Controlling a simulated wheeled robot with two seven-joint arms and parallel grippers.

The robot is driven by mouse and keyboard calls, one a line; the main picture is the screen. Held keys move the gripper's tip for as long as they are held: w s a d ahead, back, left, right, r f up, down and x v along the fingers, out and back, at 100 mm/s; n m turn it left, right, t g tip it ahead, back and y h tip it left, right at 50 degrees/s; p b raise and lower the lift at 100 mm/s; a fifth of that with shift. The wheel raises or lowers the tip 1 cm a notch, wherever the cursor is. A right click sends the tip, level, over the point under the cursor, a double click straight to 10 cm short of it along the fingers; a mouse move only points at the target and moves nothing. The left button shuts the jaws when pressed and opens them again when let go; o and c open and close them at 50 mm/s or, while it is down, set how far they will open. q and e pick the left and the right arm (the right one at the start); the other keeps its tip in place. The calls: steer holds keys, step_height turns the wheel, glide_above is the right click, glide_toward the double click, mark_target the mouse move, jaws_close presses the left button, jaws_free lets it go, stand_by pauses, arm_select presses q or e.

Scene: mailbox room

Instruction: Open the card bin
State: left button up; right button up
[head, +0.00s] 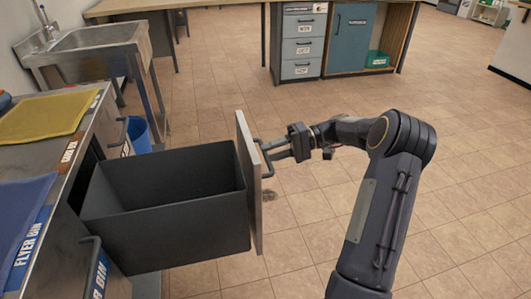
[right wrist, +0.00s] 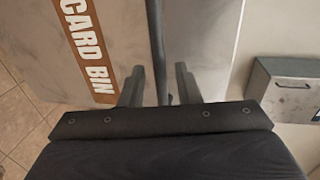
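The card bin is a dark grey drawer (head: 165,215), pulled far out from the counter on the left; its inside looks empty. Its light front panel (head: 249,185) faces right and carries a dark bar handle (head: 266,160). In the right wrist view the panel shows a brown "CARD BIN" label (right wrist: 88,45) and the handle (right wrist: 156,50). My right gripper (head: 275,151) is at the handle. In the right wrist view its fingers (right wrist: 158,88) stand apart on either side of the bar, with gaps visible. My left gripper is not in view.
A sink (head: 95,45) and blue bucket (head: 139,133) stand behind. Tiled floor on the right is clear up to the far cabinets (head: 303,45).

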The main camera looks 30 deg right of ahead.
steer(key=v, duration=0.5)
steer(key=shift+s+d+p, duration=0.1)
steer(key=shift+d+p, duration=0.1)
steer(key=shift+p, duration=0.2)
